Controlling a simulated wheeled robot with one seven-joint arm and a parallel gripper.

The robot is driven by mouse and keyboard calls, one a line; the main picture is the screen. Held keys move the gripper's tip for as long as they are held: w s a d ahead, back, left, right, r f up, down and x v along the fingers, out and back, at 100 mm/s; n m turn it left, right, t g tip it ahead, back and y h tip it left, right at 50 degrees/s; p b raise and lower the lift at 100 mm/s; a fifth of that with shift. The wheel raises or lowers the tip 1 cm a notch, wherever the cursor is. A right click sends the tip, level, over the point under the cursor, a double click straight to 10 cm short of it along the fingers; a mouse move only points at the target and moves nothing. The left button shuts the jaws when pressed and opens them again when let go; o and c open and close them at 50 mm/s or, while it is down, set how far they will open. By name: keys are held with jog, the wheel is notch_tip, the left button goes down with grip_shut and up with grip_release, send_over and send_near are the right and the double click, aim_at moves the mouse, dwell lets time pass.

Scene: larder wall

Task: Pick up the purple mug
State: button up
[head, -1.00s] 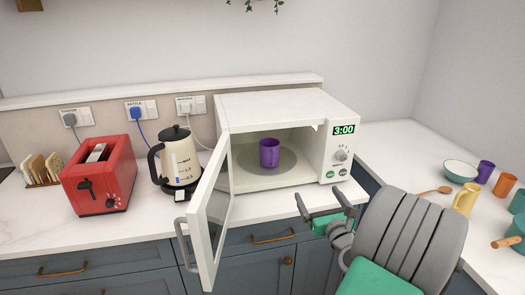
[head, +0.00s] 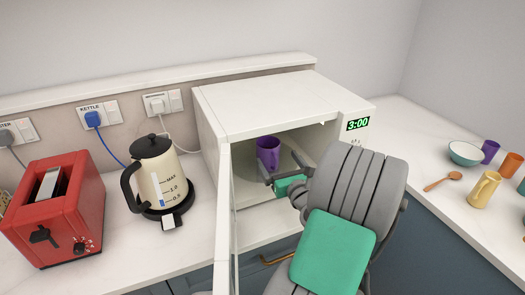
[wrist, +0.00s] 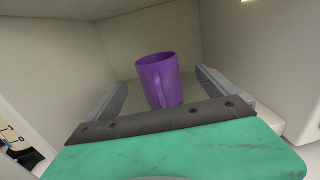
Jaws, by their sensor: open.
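The purple mug (head: 268,150) stands upright inside the open microwave (head: 262,108), toward the back. My gripper (head: 281,166) is open and empty at the microwave's mouth, in front of the mug and a little to its right in the head view. In the wrist view the mug (wrist: 159,80) shows ahead, between and beyond the two open fingers (wrist: 160,92). Its handle faces my gripper. I see no contact between the fingers and the mug.
The microwave door (head: 223,225) stands open on the left. A kettle (head: 157,175) and a red toaster (head: 55,210) stand left of it. On the right counter are a white-and-teal bowl (head: 465,153), a wooden spoon (head: 443,181), a yellow mug (head: 484,190) and another purple mug (head: 489,151).

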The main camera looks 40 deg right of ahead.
aim_at(270, 151)
jog(key=x, duration=0.2)
jog(key=p+x, duration=0.1)
jog(key=x, duration=0.2)
jog(key=shift+w+a+f, duration=0.1)
jog(key=shift+w+a, duration=0.1)
jog(key=shift+w, duration=0.2)
jog(key=shift+w+d+f, duration=0.1)
jog(key=shift+w+d, duration=0.1)
jog(key=shift+w, duration=0.15)
jog(key=shift+c, duration=0.4)
jog(key=shift+s, duration=0.1)
jog(key=c, duration=1.9)
jog(key=shift+c, duration=0.7)
